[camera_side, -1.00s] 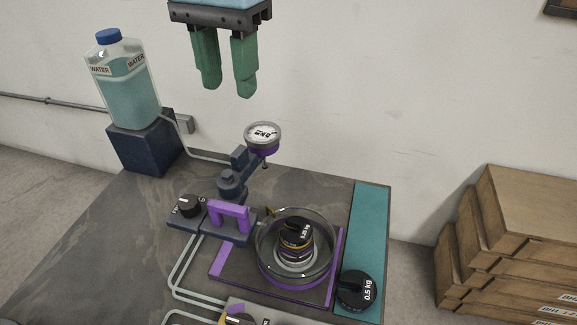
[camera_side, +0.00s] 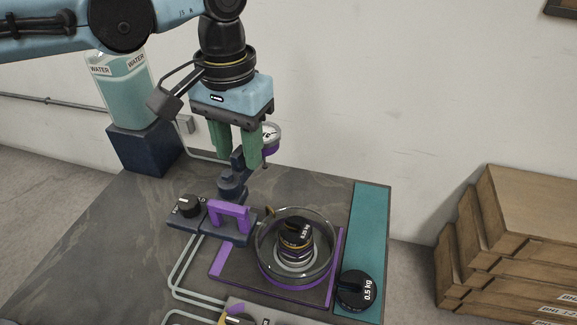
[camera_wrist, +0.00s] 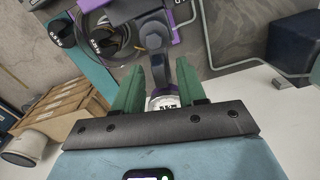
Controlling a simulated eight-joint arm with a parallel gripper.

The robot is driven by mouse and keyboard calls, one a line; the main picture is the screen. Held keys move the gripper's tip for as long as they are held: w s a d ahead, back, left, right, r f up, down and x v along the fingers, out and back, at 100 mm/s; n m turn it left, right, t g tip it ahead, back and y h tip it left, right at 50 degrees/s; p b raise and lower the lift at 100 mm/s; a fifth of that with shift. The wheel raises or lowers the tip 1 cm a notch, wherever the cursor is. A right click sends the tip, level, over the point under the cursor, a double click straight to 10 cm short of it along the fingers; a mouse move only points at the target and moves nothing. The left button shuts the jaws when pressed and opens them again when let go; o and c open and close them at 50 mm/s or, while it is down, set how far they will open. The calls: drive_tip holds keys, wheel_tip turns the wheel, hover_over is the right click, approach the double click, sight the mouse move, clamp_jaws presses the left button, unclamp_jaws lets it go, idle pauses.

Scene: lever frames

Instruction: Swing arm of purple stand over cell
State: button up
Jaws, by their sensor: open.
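The purple stand has a dark blue post (camera_side: 232,187) and a swing arm that reaches toward the back wall, away from the cell. At its tip is a round white dial with a purple band (camera_side: 270,147). The cell (camera_side: 268,268) is a clear round dish on a purple-edged plate, with stacked weights inside. My gripper (camera_side: 236,158) is open, pointing down above the arm and partly hiding it and the dial. In the wrist view the arm (camera_wrist: 158,68) and dial (camera_wrist: 164,103) lie between the green fingers, with a gap on each side; contact cannot be told.
A purple handle (camera_side: 229,213) and a black knob (camera_side: 190,206) stand left of the cell. A 0.5 kg weight (camera_side: 357,290) sits on the teal strip (camera_side: 370,215). A water tank (camera_side: 130,95) stands behind on a dark block. Wooden boxes (camera_side: 515,230) are stacked at the right.

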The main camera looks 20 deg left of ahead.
clamp_jaws()
idle(0.3)
drive_tip(key=shift+d+m, duration=0.1)
drive_tip(key=shift+m, duration=0.3)
drive_tip(key=m, duration=0.2)
drive_tip(key=shift+s+d+m, duration=0.2)
drive_tip(key=shift+d+m, duration=0.2)
drive_tip(key=shift+s+d+m, duration=0.3)
drive_tip(key=shift+s+m, duration=0.2)
drive_tip(key=shift+m, duration=1.55)
drive_tip(key=shift+s+d+m, duration=0.3)
drive_tip(key=shift+s+m, duration=0.15)
drive_tip(key=shift+m, duration=1.65)
drive_tip(key=shift+s+d+m, duration=0.3)
drive_tip(key=shift+s+m, duration=0.2)
drive_tip(key=shift+m, duration=1.55)
